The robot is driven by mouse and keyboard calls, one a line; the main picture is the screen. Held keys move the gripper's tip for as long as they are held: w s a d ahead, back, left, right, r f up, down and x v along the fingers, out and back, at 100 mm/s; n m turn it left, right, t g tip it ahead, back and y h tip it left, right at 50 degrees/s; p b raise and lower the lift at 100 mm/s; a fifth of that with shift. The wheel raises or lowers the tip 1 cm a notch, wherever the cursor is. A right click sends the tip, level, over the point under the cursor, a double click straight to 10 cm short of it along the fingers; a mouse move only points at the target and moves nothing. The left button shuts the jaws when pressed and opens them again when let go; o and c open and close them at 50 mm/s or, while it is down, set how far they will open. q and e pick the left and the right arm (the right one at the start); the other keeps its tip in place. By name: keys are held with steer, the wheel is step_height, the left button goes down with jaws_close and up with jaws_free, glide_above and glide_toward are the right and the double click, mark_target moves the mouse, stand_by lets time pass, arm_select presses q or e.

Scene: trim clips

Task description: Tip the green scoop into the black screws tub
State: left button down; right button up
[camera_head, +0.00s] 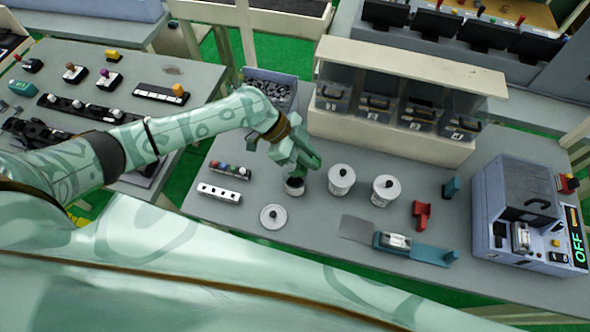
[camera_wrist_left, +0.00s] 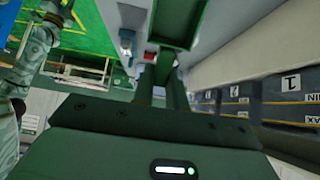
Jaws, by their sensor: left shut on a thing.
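My left gripper (camera_head: 300,163) is shut on the green scoop (camera_head: 312,160). It holds the scoop above an open tub (camera_head: 294,191) on the grey bench, just in front of the drawer unit. The tub's inside looks dark; its label is not readable. In the left wrist view the scoop's rectangular tray (camera_wrist_left: 182,22) shows beyond the gripper fingers (camera_wrist_left: 166,85). No contents can be made out in it. A round white lid (camera_head: 272,217) with a black knob lies on the bench in front of the open tub. My right gripper is not in view.
Two lidded white tubs (camera_head: 341,180) (camera_head: 384,191) stand right of the open tub. A grey bin (camera_head: 270,80) of dark parts is behind. The drawer unit (camera_head: 395,125) borders the back. A red holder (camera_head: 422,214) and a grey machine (camera_head: 520,215) are at right.

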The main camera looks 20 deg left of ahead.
arm_select(q)
steer(key=shift+d+f+y+p, duration=0.35)
steer(key=shift+d+y+p, duration=0.5)
steer(key=shift+p, duration=0.5)
steer(key=shift+d+f+y+p, duration=0.3)
steer(key=shift+d+y+p, duration=0.2)
steer(key=shift+y+p, duration=0.7)
steer(key=shift+w+d+f+y+p, duration=0.1)
steer(key=shift+d+f+y+p, duration=0.3)
steer(key=shift+f+y+p, duration=0.2)
steer(key=shift+r, duration=0.15)
step_height(320, 180, up, 4)
steer(key=y+p, duration=0.3)
steer(key=p, duration=0.4)
steer(key=shift+y, duration=0.25)
